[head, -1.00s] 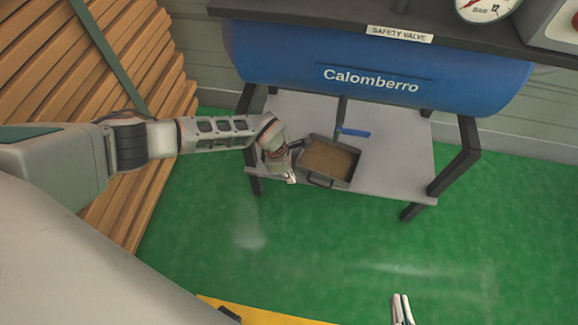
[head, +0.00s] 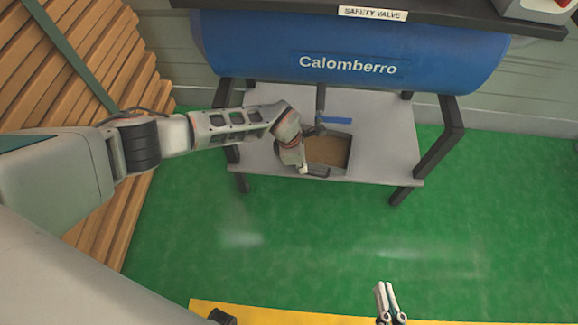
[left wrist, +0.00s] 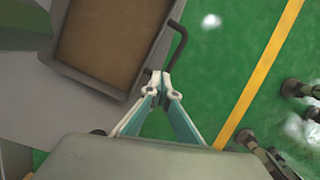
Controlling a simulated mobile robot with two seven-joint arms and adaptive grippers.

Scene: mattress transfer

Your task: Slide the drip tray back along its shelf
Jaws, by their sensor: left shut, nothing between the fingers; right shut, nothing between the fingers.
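The drip tray (head: 350,153), a grey tray with a brown inside, sits on the grey shelf (head: 385,150) under the blue tank, near the front edge. Its dark handle (head: 318,172) faces the front. My left gripper (head: 304,170) is shut and empty at the tray's front left, beside the handle, and my wrist hides the tray's left side. In the left wrist view, my shut fingertips (left wrist: 161,82) are close to the tray's rim (left wrist: 95,80) and the handle (left wrist: 179,45); contact is unclear. My right gripper (head: 385,290) is shut and empty, far in front of the shelf.
A blue strip (head: 322,120) lies on the shelf just behind the tray. The blue tank (head: 350,50) hangs over the shelf's back, and dark legs (head: 440,140) frame its sides. Wooden planks (head: 60,80) stand at left. Green floor (head: 300,235) in front is clear.

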